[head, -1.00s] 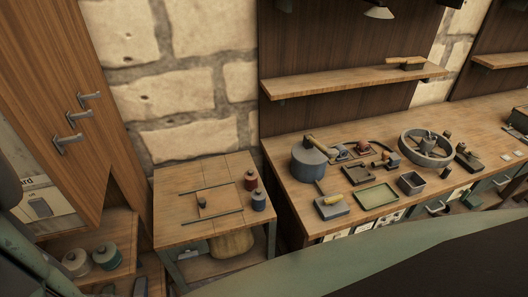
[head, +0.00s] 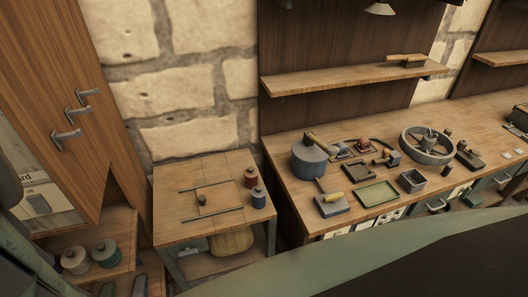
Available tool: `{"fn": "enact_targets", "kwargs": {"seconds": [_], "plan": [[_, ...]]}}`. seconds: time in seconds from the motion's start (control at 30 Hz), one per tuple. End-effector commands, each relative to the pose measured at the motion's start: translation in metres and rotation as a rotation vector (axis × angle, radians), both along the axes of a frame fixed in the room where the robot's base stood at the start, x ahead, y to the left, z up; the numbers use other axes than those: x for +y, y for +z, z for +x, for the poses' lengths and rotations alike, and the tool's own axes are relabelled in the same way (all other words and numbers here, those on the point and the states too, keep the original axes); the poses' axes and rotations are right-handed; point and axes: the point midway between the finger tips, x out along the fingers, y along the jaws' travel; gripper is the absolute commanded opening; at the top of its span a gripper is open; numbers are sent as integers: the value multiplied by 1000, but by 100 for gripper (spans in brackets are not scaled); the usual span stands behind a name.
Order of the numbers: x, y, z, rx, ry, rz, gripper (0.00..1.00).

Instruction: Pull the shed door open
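I cannot make out a shed door for certain in the head view. A tall wooden cabinet (head: 48,75) stands at the left edge, with metal bar handles (head: 67,137) on its front; its panels look shut. My gripper is not in view, so its state and its distance from any door are hidden.
A small wooden table (head: 172,216) with two spools stands before a stone wall (head: 181,90). To the right, a long workbench (head: 292,203) carries tools, a pulley wheel (head: 427,146) and trays, under a wall shelf (head: 345,81). Spools (head: 75,261) sit on a low shelf at lower left.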

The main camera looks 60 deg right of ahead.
Motion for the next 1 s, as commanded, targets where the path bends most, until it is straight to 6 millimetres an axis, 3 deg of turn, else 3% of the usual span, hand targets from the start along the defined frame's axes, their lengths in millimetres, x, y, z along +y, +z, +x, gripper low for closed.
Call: {"fn": "enact_targets", "kwargs": {"seconds": [0.13, 0.17, 0.7, 1.0], "plan": [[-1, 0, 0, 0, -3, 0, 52], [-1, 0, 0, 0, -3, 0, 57], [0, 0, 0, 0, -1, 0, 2], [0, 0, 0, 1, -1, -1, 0]]}}
